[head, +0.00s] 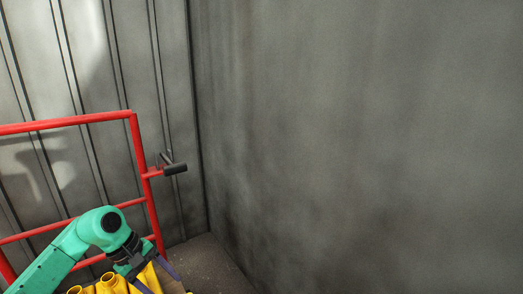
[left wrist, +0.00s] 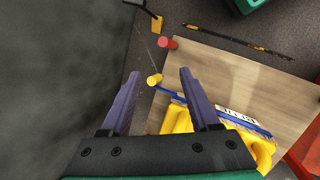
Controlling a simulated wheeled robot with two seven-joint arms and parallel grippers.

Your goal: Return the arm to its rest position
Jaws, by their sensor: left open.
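My left arm comes in from the lower left in the head view, green with dark joints. Its left gripper (head: 155,272) is low in that view, close to the tops of yellow jerry cans (head: 112,284). In the left wrist view the two purple fingers of the left gripper (left wrist: 158,73) are spread apart with nothing held between them. Yellow jerry cans (left wrist: 258,146) show partly behind and right of the right finger. My right gripper is not in view.
A red rail frame (head: 137,150) with a dark handle (head: 174,168) stands by the grey wall (head: 350,130). The left wrist view shows a wooden surface (left wrist: 225,75), a red cylinder (left wrist: 167,42) and a small yellow cylinder (left wrist: 154,80) near its edge.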

